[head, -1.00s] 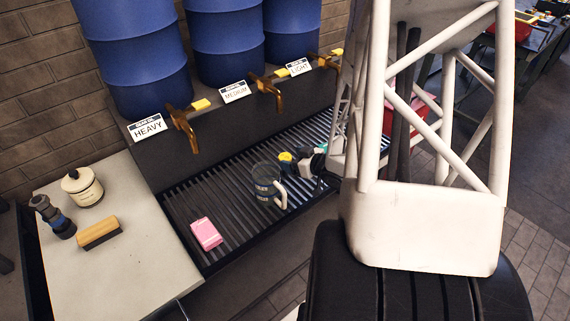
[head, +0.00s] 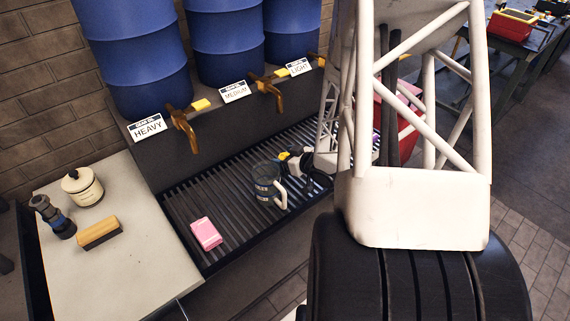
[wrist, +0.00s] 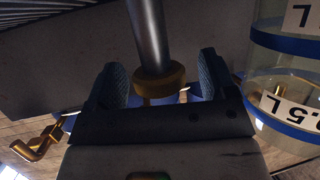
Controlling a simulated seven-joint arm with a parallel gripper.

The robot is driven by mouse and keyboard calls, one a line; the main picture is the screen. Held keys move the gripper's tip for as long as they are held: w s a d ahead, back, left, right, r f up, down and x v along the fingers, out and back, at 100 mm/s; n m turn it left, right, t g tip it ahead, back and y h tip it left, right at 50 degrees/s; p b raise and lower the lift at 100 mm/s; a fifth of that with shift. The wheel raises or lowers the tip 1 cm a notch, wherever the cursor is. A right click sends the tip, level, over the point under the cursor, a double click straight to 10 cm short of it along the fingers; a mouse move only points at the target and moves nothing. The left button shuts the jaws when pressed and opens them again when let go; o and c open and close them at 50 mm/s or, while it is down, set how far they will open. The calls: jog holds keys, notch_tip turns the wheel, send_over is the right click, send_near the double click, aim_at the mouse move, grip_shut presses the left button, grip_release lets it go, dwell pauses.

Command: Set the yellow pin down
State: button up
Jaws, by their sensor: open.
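The yellow pin (wrist: 160,80) shows in the wrist view as a brass-yellow collar with a grey shaft running up out of frame. It stands between the two fingers of my gripper (wrist: 161,84), which are open with a gap visible on each side of the collar. In the head view, my gripper (head: 290,161) is low over the slatted drain tray (head: 183,208), behind and right of the clear jug. A small yellow patch (head: 283,156) shows at its fingertips, probably the pin. Whether the pin touches the tray is hidden.
The clear jug (head: 267,184) with blue bands is close beside my gripper, and also at right in the wrist view (wrist: 285,88). A pink block (head: 206,233) lies on the tray. Brass taps (head: 182,124) project above it. The tray's left part is mostly free.

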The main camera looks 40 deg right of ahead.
jog(key=c, duration=1.4)
jog(key=shift+r, duration=0.1)
jog(key=shift+r, duration=4.95)
